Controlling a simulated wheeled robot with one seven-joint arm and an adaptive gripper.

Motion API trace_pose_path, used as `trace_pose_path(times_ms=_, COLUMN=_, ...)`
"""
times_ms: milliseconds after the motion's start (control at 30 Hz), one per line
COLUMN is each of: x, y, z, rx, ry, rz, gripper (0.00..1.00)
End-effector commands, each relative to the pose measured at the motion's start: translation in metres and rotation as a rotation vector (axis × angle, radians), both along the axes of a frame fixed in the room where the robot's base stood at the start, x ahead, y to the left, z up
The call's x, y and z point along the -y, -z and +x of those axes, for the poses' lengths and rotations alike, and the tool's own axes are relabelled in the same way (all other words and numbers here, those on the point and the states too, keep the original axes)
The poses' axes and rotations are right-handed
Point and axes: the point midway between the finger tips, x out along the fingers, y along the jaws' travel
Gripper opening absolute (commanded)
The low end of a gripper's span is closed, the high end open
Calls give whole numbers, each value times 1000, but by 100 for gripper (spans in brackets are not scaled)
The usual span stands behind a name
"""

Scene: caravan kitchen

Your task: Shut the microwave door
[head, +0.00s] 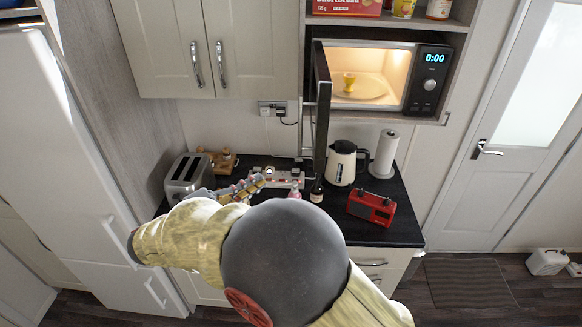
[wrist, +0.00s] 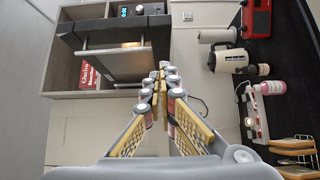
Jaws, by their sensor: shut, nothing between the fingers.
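The microwave (head: 430,85) sits in a wall shelf at the upper right of the head view, its inside lit and its clock at 0:00. Its door (head: 322,100) stands wide open, jutting towards me from the left side, seen nearly edge-on. In the wrist view the door (wrist: 118,66) shows as a dark-framed panel with a bar handle, left of the fingers. My gripper (head: 262,180) is shut and empty, above the counter, lower than and left of the door. In the wrist view the fingertips (wrist: 160,72) appear beside the door's edge; I cannot tell any contact.
A small yellow cup (head: 349,80) stands on the microwave's plate. The counter below holds a toaster (head: 188,176), a kettle (head: 341,163), a paper towel roll (head: 384,154), a dark bottle (head: 317,190) and a red radio (head: 371,206). Cabinets (head: 160,45) flank the door on the left.

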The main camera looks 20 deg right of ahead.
Motion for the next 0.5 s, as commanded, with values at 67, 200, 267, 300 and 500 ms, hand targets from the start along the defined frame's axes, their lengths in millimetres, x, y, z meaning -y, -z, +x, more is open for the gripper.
trace_pose_path(times_ms=67, x=7, y=-1, z=3, rx=2, ry=3, rz=2, gripper=0)
trace_pose_path(times_ms=200, x=26, y=-2, z=13, rx=0, ry=5, rz=2, gripper=0)
trace_pose_path(times_ms=267, x=37, y=-2, z=19, rx=-2, ry=5, rz=4, gripper=0)
trace_pose_path(times_ms=300, x=44, y=-2, z=23, rx=-2, ry=6, rz=4, gripper=0)
trace_pose_path(times_ms=500, x=78, y=-2, z=42, rx=-3, ry=5, rz=4, gripper=0)
